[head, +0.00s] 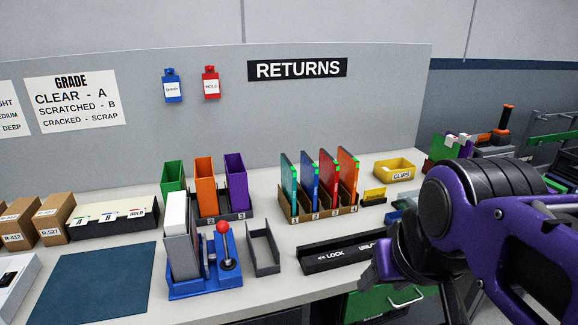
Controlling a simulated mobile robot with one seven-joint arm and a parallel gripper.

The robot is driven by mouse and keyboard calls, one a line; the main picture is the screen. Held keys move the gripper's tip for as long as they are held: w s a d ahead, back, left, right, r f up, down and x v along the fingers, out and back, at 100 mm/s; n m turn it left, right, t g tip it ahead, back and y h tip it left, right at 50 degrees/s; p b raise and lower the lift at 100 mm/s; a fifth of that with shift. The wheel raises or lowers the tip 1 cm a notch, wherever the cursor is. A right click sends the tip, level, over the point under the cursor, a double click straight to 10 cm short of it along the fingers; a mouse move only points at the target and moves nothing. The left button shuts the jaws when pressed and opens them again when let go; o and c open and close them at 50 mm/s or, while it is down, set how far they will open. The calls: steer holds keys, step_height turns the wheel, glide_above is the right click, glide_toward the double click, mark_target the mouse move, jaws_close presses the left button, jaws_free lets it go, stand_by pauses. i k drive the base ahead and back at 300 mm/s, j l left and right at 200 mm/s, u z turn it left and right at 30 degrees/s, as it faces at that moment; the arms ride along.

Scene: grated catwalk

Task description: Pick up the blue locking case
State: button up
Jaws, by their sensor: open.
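A thin blue case (308,183) stands upright in the second slot of a tan numbered rack (319,214) on the counter. A teal case (289,187) stands to its left, and a red case (327,180) and an orange case (348,176) to its right. Green marks show on the cases' edges. The lower part of the blue case is hidden in the rack. My gripper (386,262) is open at the right, nearer the camera and apart from the rack. It is seen partly from the side and its fingertips are hard to make out.
A black bar marked LOCK (335,254) lies in front of the rack, partly behind my gripper. A blue fixture (205,285) with a red-knobbed lever stands left, beside a grey holder (263,250). A yellow CLIPS bin (394,171) is behind right. A blue mat (95,285) is clear.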

mark_target(309, 171)
steer(key=i+l+u, duration=0.25)
steer(key=u, duration=0.2)
steer(key=i+l+u, duration=0.2)
steer(key=l+u, duration=0.2)
steer(key=l, duration=0.15)
steer(key=k+l+u, duration=0.2)
steer(key=l+u, duration=0.2)
steer(key=l, duration=0.2)
steer(key=i+j+z, duration=0.15)
steer(key=j, duration=0.15)
steer(key=j+z, duration=0.2)
steer(key=i+j, duration=0.05)
